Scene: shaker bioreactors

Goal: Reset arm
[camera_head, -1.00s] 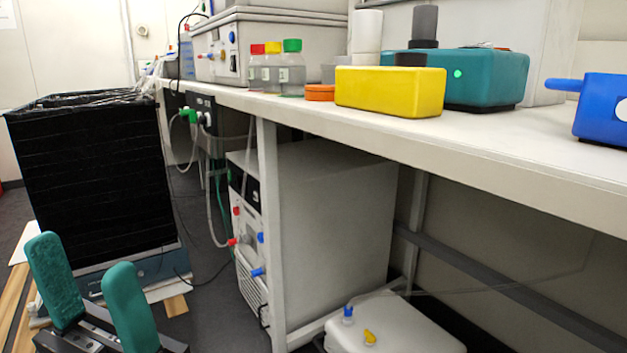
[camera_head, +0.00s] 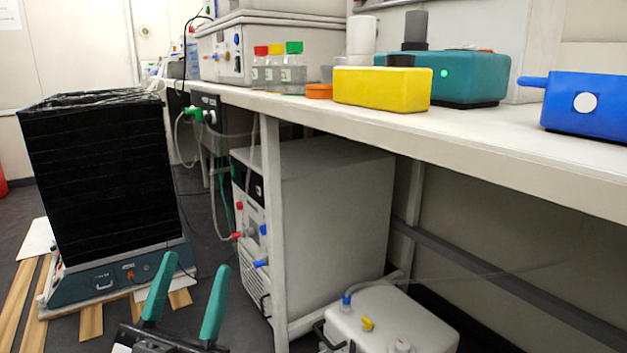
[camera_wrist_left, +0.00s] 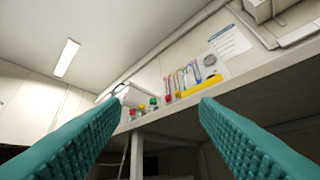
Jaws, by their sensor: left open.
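My left gripper (camera_head: 188,289) shows at the bottom left of the head view, with two green fingers standing apart and nothing between them. It is low, in front of the bench and to the right of the black shaker unit. In the left wrist view the two green fingers (camera_wrist_left: 157,108) frame the bench edge from below, with the gap between them empty. My right gripper is in neither view.
A white bench (camera_head: 480,155) carries bottles (camera_head: 274,75), a yellow block (camera_head: 382,90), a teal device (camera_head: 462,78) and a blue device (camera_head: 590,108). A grey cabinet (camera_head: 325,215) and a white container (camera_head: 385,325) stand below. The black shaker unit (camera_head: 100,185) stands left.

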